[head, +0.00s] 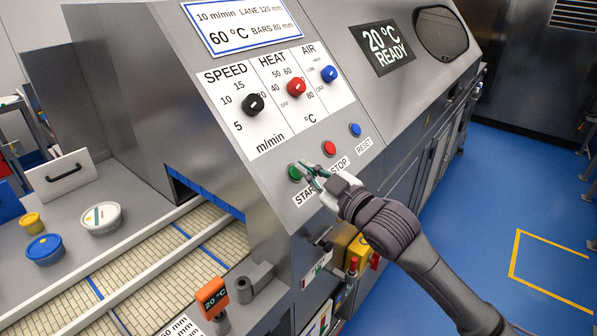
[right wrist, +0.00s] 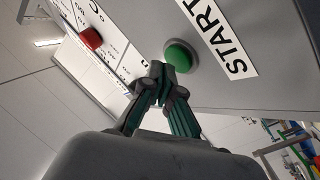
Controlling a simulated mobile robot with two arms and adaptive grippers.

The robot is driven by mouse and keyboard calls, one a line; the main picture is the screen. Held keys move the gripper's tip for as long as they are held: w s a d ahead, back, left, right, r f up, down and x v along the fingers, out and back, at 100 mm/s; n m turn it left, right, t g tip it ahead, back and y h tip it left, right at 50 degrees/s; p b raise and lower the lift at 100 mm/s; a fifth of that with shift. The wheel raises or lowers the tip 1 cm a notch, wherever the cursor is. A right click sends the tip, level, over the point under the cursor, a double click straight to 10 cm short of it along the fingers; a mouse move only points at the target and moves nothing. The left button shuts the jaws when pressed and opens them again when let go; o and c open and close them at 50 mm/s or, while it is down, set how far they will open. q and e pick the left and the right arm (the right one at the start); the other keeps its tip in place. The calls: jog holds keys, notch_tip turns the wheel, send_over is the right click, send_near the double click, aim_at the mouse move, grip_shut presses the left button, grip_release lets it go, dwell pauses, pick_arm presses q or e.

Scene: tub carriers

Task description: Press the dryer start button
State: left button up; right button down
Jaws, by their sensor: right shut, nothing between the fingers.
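The green start button (head: 294,172) sits on the sloped grey dryer panel above a START label. It also shows in the right wrist view (right wrist: 179,56), round and domed in a grey ring. My right gripper (head: 308,167) is shut and empty, with its fingertips right beside the green button in the head view. In the right wrist view the closed fingertips (right wrist: 158,70) lie just below and left of the button; I cannot tell whether they touch it. My left gripper is not in view.
A red stop button (head: 329,148) and a blue reset button (head: 355,130) sit up and right of the green one. Black, red and blue knobs are above. The display (head: 384,48) reads 20 °C READY. Tubs stand left of the conveyor (head: 150,270).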

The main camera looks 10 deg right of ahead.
jog(key=shift+w+a+f, duration=0.2)
jog(key=shift+f, duration=0.2)
dwell(0.4)
jog(key=shift+s+d+r+p, duration=0.2)
jog(key=shift+r+p, duration=0.15)
jog(key=shift+p, duration=0.15)
jog(key=shift+s+d+r+p, duration=0.25)
jog(key=shift+r+p, duration=0.25)
jog(key=shift+p, duration=0.05)
jog(key=s+d+r+p, duration=0.2)
jog(key=s+r+p, duration=0.1)
jog(key=shift+d, duration=0.15)
